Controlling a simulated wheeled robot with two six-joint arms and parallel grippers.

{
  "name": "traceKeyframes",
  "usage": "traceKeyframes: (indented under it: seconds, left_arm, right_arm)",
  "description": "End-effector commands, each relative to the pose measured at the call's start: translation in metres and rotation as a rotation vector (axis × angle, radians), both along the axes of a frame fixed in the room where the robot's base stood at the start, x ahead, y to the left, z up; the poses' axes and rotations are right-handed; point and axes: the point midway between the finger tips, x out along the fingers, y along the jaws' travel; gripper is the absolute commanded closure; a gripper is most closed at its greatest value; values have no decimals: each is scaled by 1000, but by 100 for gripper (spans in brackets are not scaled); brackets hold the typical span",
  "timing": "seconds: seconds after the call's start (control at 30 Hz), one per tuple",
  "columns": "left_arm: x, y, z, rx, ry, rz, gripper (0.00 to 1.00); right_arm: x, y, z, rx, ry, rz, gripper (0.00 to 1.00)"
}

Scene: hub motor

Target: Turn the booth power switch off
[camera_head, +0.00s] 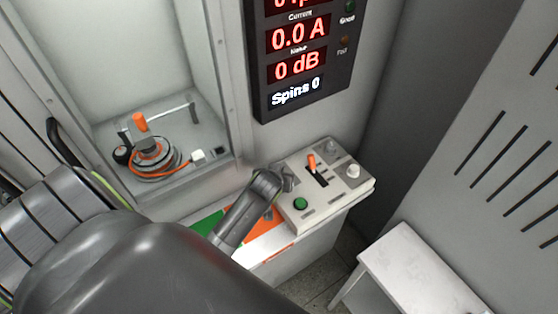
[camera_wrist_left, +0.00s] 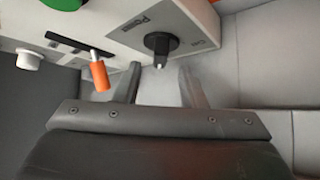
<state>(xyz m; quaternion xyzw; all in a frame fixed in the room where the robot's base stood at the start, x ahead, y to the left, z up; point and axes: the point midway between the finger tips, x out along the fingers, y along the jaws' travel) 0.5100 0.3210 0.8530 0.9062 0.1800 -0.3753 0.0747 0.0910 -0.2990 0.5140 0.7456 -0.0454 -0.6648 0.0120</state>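The power switch (camera_wrist_left: 161,43) is a black round rotary knob with a pale tip, on the white control panel (camera_wrist_left: 120,12) beside a "Power" label in the left wrist view. In the head view the panel (camera_head: 325,205) stands on the booth's ledge, and my left gripper (camera_head: 281,183) is at its left edge, largely hiding the switch. In the left wrist view my left gripper (camera_wrist_left: 160,88) is open. Its two fingers are apart, with the switch lying beyond the gap between them and nothing held. Contact with the switch cannot be told. My right gripper is not in view.
The panel also bears an orange lever (camera_head: 312,162) close to the left finger, a green button (camera_head: 300,203) and a white knob (camera_head: 353,171). A display (camera_head: 297,65) above reads 0.0 A and 0 dB. A motor fixture (camera_head: 152,155) sits in the booth. A white table (camera_head: 415,270) stands right.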

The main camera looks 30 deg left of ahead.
Motion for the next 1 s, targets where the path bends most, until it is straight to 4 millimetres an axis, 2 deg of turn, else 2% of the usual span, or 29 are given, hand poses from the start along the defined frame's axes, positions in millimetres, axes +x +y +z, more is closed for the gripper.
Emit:
traceKeyframes:
  seconds: [0.3,0.67,0.7,0.9,1.0]
  left_arm:
    - [19,8,-21,1,0,-1,63]
    - [21,9,-23,0,0,0,63]
    - [21,9,-23,0,0,0,64]
    - [21,9,-23,0,0,0,90]
    - [21,9,-23,0,0,0,100]
  right_arm:
    - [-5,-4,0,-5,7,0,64]
    - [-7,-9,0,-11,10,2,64]
    - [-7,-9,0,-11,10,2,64]
    - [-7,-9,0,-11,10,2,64]
    - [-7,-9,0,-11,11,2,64]
